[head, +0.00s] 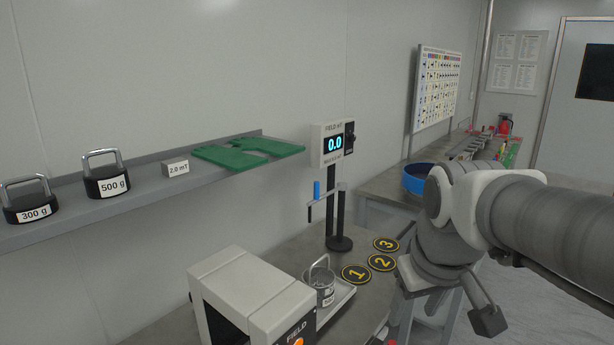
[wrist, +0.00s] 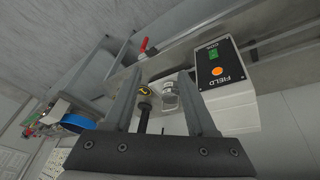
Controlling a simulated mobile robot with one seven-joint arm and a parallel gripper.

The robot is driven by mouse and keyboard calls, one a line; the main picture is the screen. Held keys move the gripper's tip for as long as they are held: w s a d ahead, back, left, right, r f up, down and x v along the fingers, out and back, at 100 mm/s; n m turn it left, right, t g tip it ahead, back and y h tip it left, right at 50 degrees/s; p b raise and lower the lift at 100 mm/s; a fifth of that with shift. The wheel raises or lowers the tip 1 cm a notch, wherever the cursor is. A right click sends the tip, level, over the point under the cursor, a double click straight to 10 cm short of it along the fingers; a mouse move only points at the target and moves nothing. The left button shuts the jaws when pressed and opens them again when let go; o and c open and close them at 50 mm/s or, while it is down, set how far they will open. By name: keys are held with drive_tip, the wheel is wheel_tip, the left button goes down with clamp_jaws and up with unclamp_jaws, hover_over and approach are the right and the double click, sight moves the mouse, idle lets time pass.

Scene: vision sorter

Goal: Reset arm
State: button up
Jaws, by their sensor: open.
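My gripper (wrist: 158,78) is open, with its two fingers apart and nothing between them. In the head view my arm reaches in from the right and the gripper hangs low at the right, beside the bench front, clear of the objects. In the wrist view a metal weight with a loop handle (wrist: 171,97) shows beyond the fingers, apart from them. In the head view this weight (head: 321,284) stands upright on the small tray (head: 341,297) of the white FIELD machine (head: 252,292).
A meter stand (head: 333,143) reading 0.0 rises behind numbered discs 1 (head: 356,273), 2 (head: 382,262) and 3 (head: 386,244). The shelf holds 300 g (head: 32,211) and 500 g (head: 107,184) weights and green plates (head: 250,151). A blue round container (head: 415,180) stands on the far bench.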

drive_tip(key=s+a+m+t+p, duration=0.1)
drive_tip(key=s+m, duration=0.1)
drive_tip(key=s, duration=0.6)
drive_tip(key=shift+s+a+p, duration=0.15)
drive_tip(key=shift+s+p, duration=0.2)
drive_tip(key=shift+p, duration=0.05)
drive_tip(key=shift+a, duration=0.1)
idle(2.4)
